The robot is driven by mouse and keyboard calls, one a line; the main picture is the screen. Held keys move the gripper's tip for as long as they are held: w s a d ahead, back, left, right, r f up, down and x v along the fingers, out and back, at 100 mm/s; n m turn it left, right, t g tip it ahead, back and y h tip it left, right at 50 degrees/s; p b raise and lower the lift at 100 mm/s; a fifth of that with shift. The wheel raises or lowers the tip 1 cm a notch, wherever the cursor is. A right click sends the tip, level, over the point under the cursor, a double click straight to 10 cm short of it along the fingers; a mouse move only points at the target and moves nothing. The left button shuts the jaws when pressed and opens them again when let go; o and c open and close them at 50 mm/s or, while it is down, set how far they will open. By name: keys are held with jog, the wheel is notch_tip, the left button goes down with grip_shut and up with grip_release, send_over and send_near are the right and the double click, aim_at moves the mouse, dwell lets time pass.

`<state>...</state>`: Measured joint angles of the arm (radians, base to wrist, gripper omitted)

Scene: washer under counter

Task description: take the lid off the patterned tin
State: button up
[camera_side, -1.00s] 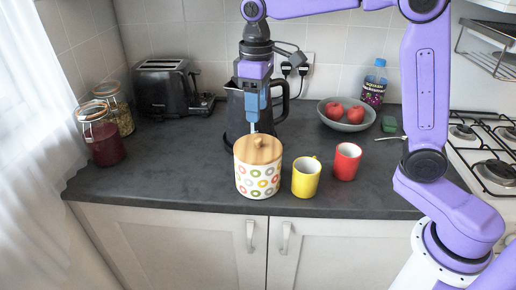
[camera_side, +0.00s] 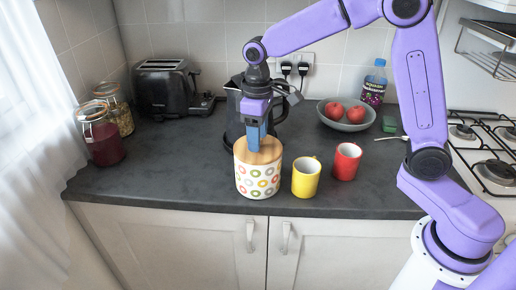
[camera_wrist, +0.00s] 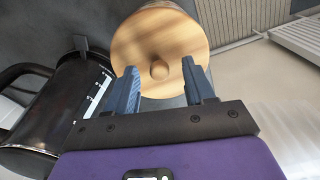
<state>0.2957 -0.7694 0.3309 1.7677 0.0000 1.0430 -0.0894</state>
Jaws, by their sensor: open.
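The patterned tin (camera_side: 258,181) is white with coloured rings and stands upright near the counter's front edge. Its round wooden lid (camera_side: 242,152) sits on top. In the wrist view the lid (camera_wrist: 185,40) faces the camera, with its round knob (camera_wrist: 159,70) between the lines of my two fingers. My gripper (camera_side: 254,148) is pointing down over the lid and hides the knob in the side view. In the wrist view my gripper (camera_wrist: 160,82) has its blue fingers apart, one on each side of the knob, with nothing held. I cannot tell if the fingertips touch the lid.
A black kettle (camera_side: 233,117) stands close behind the tin; it also fills the left of the wrist view (camera_wrist: 55,110). A yellow mug (camera_side: 305,179) and a red mug (camera_side: 346,162) stand to the right. Glass jars (camera_side: 102,142) are at left, with bare counter (camera_side: 180,160) between.

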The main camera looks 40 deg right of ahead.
grip_shut()
jog(key=shift+r, duration=0.2)
